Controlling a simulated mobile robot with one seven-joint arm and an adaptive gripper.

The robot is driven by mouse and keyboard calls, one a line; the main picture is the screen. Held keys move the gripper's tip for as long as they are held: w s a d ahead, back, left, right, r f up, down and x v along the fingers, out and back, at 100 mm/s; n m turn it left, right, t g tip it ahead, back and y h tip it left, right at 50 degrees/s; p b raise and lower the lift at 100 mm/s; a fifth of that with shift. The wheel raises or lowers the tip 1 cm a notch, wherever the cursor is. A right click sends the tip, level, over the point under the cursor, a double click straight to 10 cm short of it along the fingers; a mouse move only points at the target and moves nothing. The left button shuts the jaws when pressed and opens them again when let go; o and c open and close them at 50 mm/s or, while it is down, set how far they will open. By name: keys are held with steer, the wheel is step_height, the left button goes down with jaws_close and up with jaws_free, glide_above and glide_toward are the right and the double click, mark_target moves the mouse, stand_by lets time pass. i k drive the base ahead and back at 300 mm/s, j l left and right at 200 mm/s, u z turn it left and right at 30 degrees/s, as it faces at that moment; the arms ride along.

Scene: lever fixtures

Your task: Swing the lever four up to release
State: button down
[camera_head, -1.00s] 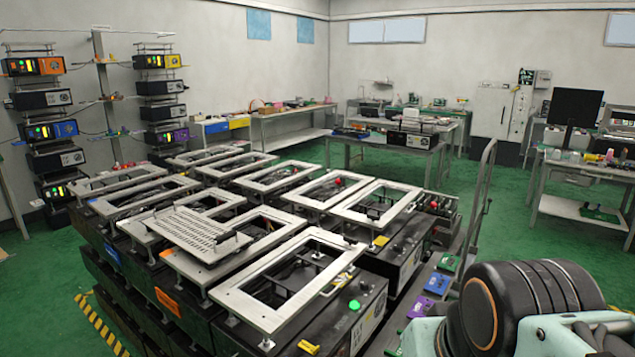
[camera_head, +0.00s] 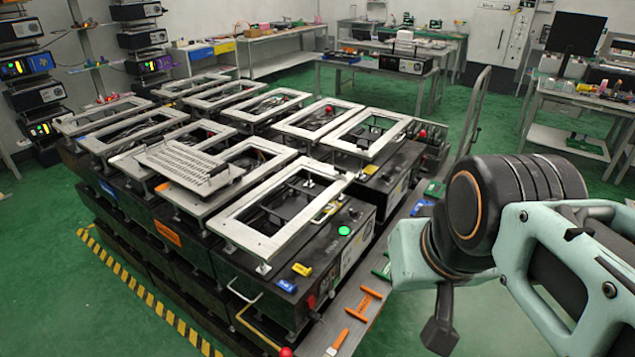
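No lever marked four can be made out. A small yellow handle (camera_head: 325,212) stands on the nearest black unit (camera_head: 345,240), which also bears a green button (camera_head: 344,230). A pale curved handle (camera_head: 245,291) is at that unit's front left corner. My arm fills the right side, and a dark end piece (camera_head: 440,325) hangs below its joint, right of the units and apart from them. Whether this piece is my gripper, and how its fingers stand, cannot be told.
Black units with pale rectangular frames (camera_head: 250,240) stand in stacked rows at the centre. A grey ledge (camera_head: 350,322) with orange tools (camera_head: 365,300) runs along their right side. Yellow-black tape (camera_head: 150,300) marks the floor at left. Green floor (camera_head: 100,320) is clear there.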

mark_target(284, 352)
steer(key=k+l+u, duration=0.4)
steer(key=l, duration=0.35)
steer(key=k+l+u, duration=0.4)
steer(key=k+l, duration=0.15)
steer(key=k, duration=0.1)
